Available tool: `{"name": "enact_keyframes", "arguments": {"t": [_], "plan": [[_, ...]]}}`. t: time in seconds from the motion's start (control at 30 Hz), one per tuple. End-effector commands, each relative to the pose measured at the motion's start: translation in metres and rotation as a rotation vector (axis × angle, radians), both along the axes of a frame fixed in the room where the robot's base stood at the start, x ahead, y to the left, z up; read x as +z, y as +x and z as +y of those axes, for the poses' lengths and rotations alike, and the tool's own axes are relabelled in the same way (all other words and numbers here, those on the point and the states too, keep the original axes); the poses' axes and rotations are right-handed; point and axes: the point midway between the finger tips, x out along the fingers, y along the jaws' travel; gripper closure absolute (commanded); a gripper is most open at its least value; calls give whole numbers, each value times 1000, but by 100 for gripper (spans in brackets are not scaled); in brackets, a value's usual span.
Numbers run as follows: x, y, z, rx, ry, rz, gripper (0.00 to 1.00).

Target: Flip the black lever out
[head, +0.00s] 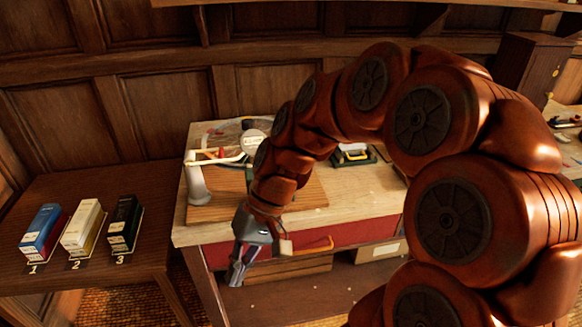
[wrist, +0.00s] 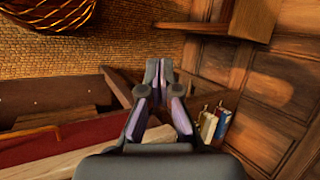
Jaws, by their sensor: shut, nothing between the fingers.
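I cannot make out a black lever for certain in either view. My gripper (head: 237,274) hangs in front of the workbench's red front, pointing down, with its fingers together and nothing between them. In the wrist view the closed fingertips (wrist: 159,66) point towards the floor. On the bench top, a dark green device with a yellow part (head: 353,155) sits right of my arm. A white bent-arm fixture (head: 198,185) stands at the left on a wooden board. My arm hides part of the bench between them.
The workbench (head: 205,236) has a red front with an orange handle (head: 317,246). On the left side table (head: 75,205) stand a blue box (head: 41,231), a cream box (head: 83,225) and a black box (head: 124,222), numbered 1 to 3. A woven basket (wrist: 48,12) shows in the wrist view.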

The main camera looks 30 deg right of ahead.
Motion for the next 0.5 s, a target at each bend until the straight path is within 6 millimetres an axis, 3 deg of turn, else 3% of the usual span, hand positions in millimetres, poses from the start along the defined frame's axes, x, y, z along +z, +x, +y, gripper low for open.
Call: {"name": "enact_keyframes", "arguments": {"t": [0.27, 0.37, 0.5], "plan": [[13, 85, -41, -218, 296, -65, 100], [15, 112, -69, -311, 392, -101, 100], [15, 146, -122, -457, 513, -167, 100]]}}
